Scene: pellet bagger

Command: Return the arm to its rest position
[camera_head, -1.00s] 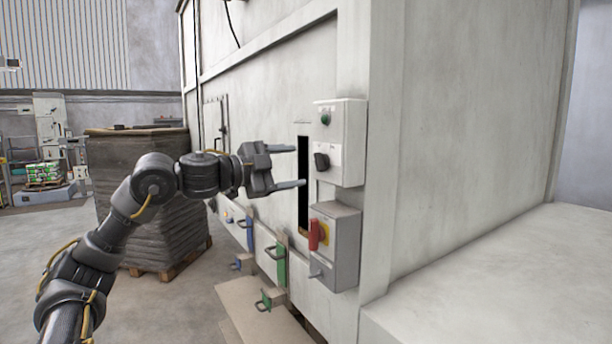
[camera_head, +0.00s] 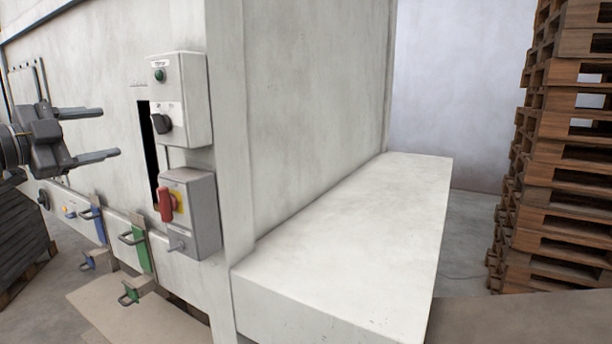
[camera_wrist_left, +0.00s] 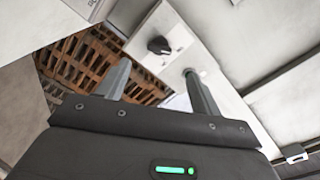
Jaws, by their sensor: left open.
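My left gripper (camera_head: 108,133) is at the left of the head view, in front of the machine's pale wall. Its two fingers are apart, with nothing between them, and point right toward the control boxes. In the left wrist view the open fingers (camera_wrist_left: 160,82) also show, with a white control box (camera_wrist_left: 172,45) and its black knob beyond them. I cannot tell the exact gap, but the gripper looks clear of the box. Most of my left arm is outside the head view. My right gripper is not in view.
The upper box (camera_head: 182,100) has a green button and black knob. The lower grey box (camera_head: 192,212) has a red switch handle. Green-handled (camera_head: 140,250) and blue-handled latches sit below. A pale block (camera_head: 350,240) juts out rightward. Stacked wooden pallets (camera_head: 560,150) stand at the right.

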